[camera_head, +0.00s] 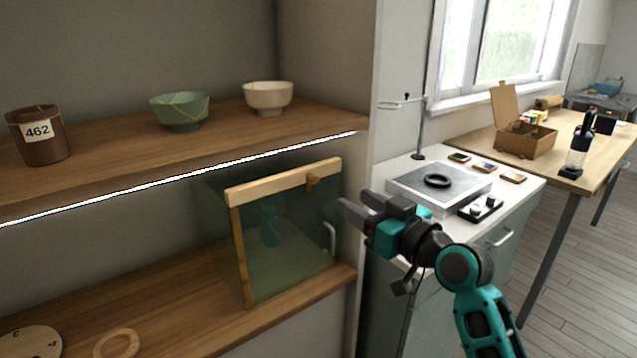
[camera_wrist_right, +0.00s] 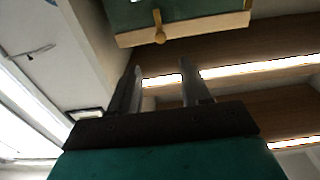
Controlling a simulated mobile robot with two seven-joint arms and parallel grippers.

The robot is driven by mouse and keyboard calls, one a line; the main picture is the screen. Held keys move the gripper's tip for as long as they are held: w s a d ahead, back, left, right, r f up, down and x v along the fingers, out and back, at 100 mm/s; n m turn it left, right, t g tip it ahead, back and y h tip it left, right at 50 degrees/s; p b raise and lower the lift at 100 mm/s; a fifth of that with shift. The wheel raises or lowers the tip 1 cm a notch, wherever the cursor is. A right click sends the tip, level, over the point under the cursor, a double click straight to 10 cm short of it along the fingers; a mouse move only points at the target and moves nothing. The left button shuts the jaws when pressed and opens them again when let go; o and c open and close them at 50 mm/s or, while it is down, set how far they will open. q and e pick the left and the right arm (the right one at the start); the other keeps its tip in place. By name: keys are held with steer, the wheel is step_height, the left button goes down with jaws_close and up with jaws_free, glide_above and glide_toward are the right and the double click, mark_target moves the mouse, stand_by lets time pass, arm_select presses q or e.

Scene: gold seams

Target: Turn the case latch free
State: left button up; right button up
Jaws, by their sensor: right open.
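The glass case (camera_head: 285,230) with a wooden frame stands on the lower shelf. Its small wooden latch (camera_head: 313,181) sits at the right part of the top rail and points down toward the front. A pale handle (camera_head: 329,238) is on the right of the glass door, and a teal figure (camera_head: 269,226) shows dimly inside. The latch also shows in the right wrist view (camera_wrist_right: 159,27), beyond the fingers. My right gripper (camera_head: 352,205) is open and empty, right of the case and a little below the latch, apart from both. My left gripper is not in view.
The upper shelf holds a brown pot (camera_head: 38,136) labelled 462, a green bowl (camera_head: 180,110) and a cream bowl (camera_head: 268,97). A wooden ring (camera_head: 116,343) lies on the lower shelf (camera_head: 190,315). A side wall (camera_head: 362,120) borders the shelves. A white counter with a scale-like device (camera_head: 437,187) stands right.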

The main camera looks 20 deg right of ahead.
mark_target(316, 179)
steer(key=x, duration=1)
steer(key=shift+w+a, duration=0.2)
steer(key=shift+w, duration=0.15)
jaws_close()
